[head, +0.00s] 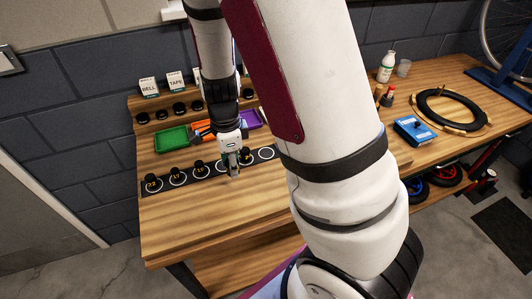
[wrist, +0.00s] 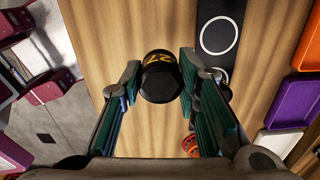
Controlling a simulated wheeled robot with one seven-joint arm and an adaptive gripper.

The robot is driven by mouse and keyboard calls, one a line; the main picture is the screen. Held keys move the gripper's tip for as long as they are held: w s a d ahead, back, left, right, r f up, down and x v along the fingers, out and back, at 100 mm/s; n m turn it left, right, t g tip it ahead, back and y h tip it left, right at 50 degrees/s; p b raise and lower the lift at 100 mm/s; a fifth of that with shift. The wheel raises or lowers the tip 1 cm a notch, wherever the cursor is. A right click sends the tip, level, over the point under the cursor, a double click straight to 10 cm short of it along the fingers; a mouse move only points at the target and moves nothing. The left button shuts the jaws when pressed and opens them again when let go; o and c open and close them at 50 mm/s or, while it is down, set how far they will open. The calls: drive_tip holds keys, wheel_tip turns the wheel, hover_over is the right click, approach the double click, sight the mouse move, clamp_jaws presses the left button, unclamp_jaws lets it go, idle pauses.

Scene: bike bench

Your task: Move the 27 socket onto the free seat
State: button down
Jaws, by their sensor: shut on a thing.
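The 27 socket (wrist: 160,78) is a black cylinder with yellow digits, held between the fingertips of my gripper (wrist: 160,84) in the wrist view. In the head view my gripper (head: 233,170) is over the bench at the front edge of the dark seat strip (head: 211,174); the held socket is hard to make out there. A free seat, a white ring on the strip, shows at the strip's right end in the head view (head: 267,153). A white ring (wrist: 218,35) also shows up and right of the socket in the wrist view. My gripper hides part of the strip.
Several black sockets (head: 176,173) stand on the strip left of my gripper. Behind it are a green tray (head: 171,140), an orange tray (wrist: 308,58) and a purple tray (wrist: 292,102). The wooden bench (head: 200,215) is clear in front of the strip.

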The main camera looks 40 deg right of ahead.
drive_tip(key=s+m, duration=0.1)
drive_tip(key=m, duration=0.1)
drive_tip(key=s+m, duration=0.2)
drive_tip(key=m, duration=0.1)
drive_tip(key=shift+s+d+f+m, duration=0.1)
drive_tip(key=shift+s+d+m, duration=0.15)
drive_tip(key=shift+s+m, duration=0.1)
drive_tip(key=shift+d, duration=0.1)
hover_over(266, 153)
drive_tip(key=shift+f+m, duration=0.25)
drive_tip(key=shift+f, duration=0.5)
drive_tip(key=shift+s+d+f, duration=0.1)
drive_tip(key=shift+f, duration=1.65)
drive_tip(key=shift+f, duration=0.2)
drive_tip(key=c, duration=1.2)
unclamp_jaws()
